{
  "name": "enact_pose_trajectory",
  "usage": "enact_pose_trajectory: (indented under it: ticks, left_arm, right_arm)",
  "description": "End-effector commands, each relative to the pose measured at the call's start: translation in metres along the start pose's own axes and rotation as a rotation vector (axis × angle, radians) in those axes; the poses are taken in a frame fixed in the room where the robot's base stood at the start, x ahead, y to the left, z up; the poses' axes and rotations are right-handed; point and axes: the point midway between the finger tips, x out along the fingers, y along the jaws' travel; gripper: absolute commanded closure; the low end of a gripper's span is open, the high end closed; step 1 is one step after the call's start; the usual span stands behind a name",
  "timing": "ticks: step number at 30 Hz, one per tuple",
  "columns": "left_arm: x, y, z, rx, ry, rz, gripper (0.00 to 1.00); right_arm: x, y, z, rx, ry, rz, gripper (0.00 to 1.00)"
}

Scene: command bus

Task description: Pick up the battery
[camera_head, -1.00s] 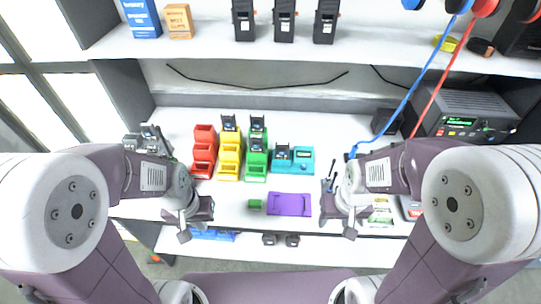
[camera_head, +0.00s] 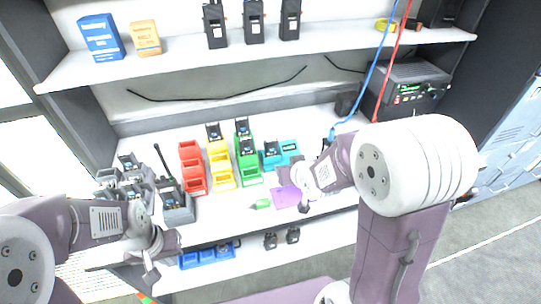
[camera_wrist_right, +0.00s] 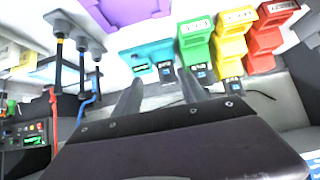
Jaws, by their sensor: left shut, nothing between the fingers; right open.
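Small dark units with blue fronts, likely batteries, sit in the yellow bin (camera_head: 222,172), in the green bin (camera_head: 249,170) and in the teal charger (camera_head: 288,153). The unit in the teal charger (camera_head: 270,149) also shows in the right wrist view (camera_wrist_right: 166,72), beyond my fingers. My right gripper (camera_head: 306,207) is near the purple mat (camera_head: 286,196), partly hidden by its own arm. In the right wrist view its two fingers (camera_wrist_right: 160,95) are apart with nothing held. My left gripper (camera_head: 150,272) is shut and empty at the shelf's front left.
Red bins (camera_head: 192,168) stand left of the yellow ones. A grey holder with an antenna radio (camera_head: 178,208) is at the left. A power supply (camera_head: 408,90) with red and blue cables stands at the right.

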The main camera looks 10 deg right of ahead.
Motion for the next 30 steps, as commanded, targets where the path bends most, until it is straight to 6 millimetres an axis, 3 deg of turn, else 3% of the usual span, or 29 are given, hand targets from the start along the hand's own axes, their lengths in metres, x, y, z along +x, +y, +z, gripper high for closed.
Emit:
enact_pose_trajectory:
  ticks: [1,5,9,15,21,27,30]
  left_arm:
    - [0.015,0.000,0.002,0.000,0.000,0.000,1.00]
    - [0.045,-0.001,0.005,0.000,0.000,0.000,1.00]
    - [0.073,-0.002,0.008,0.000,-0.001,0.000,1.00]
    - [0.070,-0.002,0.007,0.000,0.000,0.000,1.00]
    - [0.070,-0.002,0.007,0.000,0.000,0.000,1.00]
    - [0.069,-0.002,0.007,0.000,0.000,0.000,1.00]
    - [0.067,-0.002,0.007,0.000,0.000,0.000,1.00]
  right_arm:
    - [0.015,0.000,-0.001,-0.004,0.057,-0.002,0.51]
    - [0.046,0.001,-0.014,-0.013,0.235,-0.010,0.51]
    - [0.077,0.002,-0.004,-0.017,0.324,-0.014,0.51]
    - [0.081,0.003,-0.006,-0.017,0.331,-0.015,0.51]
    - [0.109,0.002,-0.016,-0.016,0.330,-0.015,0.51]
    - [0.117,0.002,-0.019,-0.016,0.329,-0.015,0.51]
    - [0.132,-0.001,-0.028,-0.016,0.329,-0.015,0.51]
